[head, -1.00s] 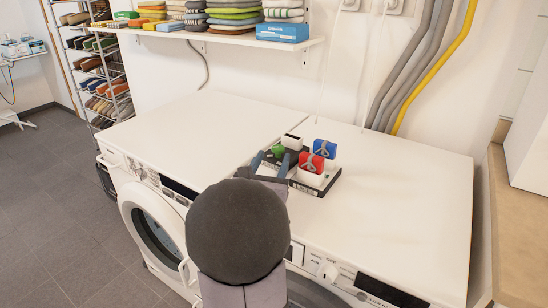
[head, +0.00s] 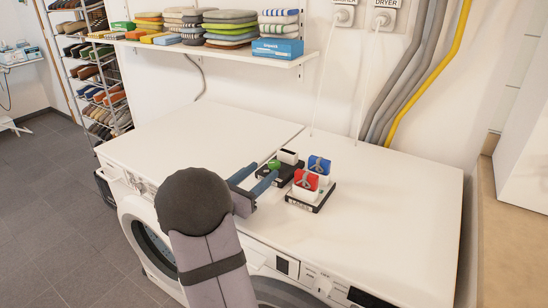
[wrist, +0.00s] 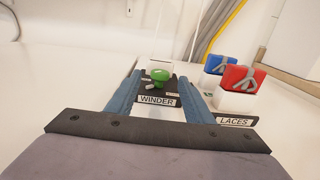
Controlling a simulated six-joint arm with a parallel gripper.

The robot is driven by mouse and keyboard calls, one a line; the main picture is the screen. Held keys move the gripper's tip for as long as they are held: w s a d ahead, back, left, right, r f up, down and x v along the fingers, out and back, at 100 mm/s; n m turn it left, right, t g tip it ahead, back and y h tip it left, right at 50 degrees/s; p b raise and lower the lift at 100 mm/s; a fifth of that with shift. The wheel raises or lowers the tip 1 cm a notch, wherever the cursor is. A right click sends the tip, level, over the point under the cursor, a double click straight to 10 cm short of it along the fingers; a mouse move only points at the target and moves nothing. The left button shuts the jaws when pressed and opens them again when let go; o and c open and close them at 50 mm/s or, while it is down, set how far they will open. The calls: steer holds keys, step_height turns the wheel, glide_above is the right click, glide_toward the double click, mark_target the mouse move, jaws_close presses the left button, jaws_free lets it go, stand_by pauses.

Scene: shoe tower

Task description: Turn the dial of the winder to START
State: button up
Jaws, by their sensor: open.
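The winder has a black base (wrist: 157,89) labelled WINDER, a green dial (wrist: 160,76) and a white block (wrist: 159,64) behind the dial. It stands on the white machine top; in the head view the green dial (head: 273,164) shows just beyond my fingers. My gripper (head: 263,174) is open, with two blue fingers apart and nothing held. In the wrist view my gripper (wrist: 160,80) has one finger on each side of the winder, and the dial lies between the fingertip ends. I cannot tell whether the fingers touch it. The START mark and the dial's pointing are too small to read.
Right of the winder is a black LACES base (head: 310,205) with a red block (head: 306,181) and a blue block (head: 319,166) carrying grey laces. The machine top (head: 400,200) is clear at right. A shelf (head: 225,48) with stacked shoe items hangs above.

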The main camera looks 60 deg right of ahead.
mark_target(271, 166)
steer(key=shift+a+f, duration=0.1)
steer(key=shift+s+d+p, duration=0.2)
steer(key=shift+d+p, duration=0.15)
steer(key=shift+d, duration=3.3)
steer(key=c, duration=1)
steer(key=shift+b, duration=0.3)
